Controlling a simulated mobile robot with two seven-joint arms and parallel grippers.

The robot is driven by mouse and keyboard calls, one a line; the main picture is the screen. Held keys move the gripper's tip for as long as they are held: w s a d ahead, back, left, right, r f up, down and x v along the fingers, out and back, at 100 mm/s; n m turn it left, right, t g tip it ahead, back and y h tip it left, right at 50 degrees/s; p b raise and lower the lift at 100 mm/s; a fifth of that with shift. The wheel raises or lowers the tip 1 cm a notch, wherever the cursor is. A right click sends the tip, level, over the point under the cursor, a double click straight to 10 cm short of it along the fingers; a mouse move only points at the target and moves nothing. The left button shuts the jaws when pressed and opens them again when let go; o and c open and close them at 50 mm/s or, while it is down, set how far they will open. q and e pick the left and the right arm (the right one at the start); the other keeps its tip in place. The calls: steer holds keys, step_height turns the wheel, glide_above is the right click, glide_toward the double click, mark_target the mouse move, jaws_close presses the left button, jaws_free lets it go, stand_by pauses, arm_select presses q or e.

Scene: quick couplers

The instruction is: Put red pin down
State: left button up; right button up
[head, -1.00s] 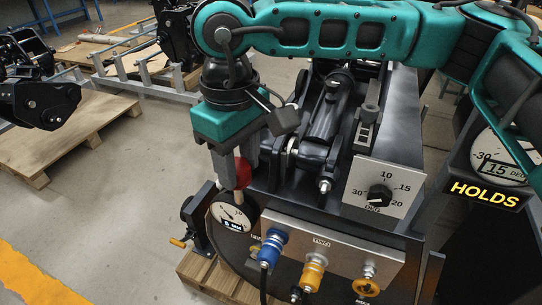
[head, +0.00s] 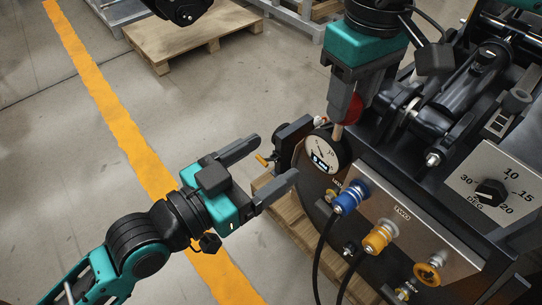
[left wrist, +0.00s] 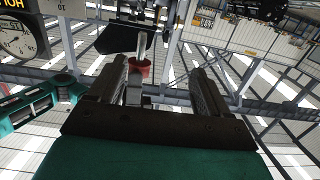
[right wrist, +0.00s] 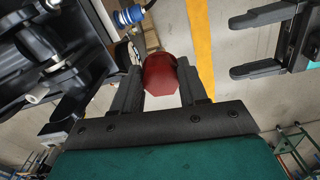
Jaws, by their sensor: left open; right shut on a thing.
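The fingers hide part of the head. The red head also fills the space between the fingers in the right wrist view (right wrist: 160,76). My left gripper (head: 266,170) is open and empty, left of the machine and lower in the picture than the pin. In the left wrist view the red pin (left wrist: 140,68) shows beyond the open fingers.
A round gauge (head: 321,156) sits just below the pin. A blue coupler (head: 350,196) and a yellow coupler (head: 378,238), each with a black hose, are on the front panel. A dial plate (head: 490,187) is at right. Open floor lies left, with a yellow line (head: 109,105).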

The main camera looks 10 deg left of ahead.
arm_select(q)
steer(key=shift+m+h, duration=0.6)
steer(key=shift+h, duration=0.3)
steer(key=w+d+r, duration=0.1)
steer(key=w+d, duration=0.1)
steer(key=d, duration=0.1)
steer(key=w+d+r, duration=0.1)
steer(key=w+d, duration=0.1)
steer(key=d, duration=0.1)
steer(key=w+d+r, duration=0.1)
steer(key=w+d, duration=0.1)
steer(key=d, duration=0.2)
steer(key=shift+w+r, duration=0.15)
steer(key=shift+w, duration=0.15)
steer(key=shift+s+d, duration=0.1)
steer(key=c, duration=1)
steer(key=shift+c, duration=0.8)
arm_select(e)
steer(key=o, duration=1.2)
steer(key=shift+o, duration=0.2)
steer(key=shift+r, duration=0.1)
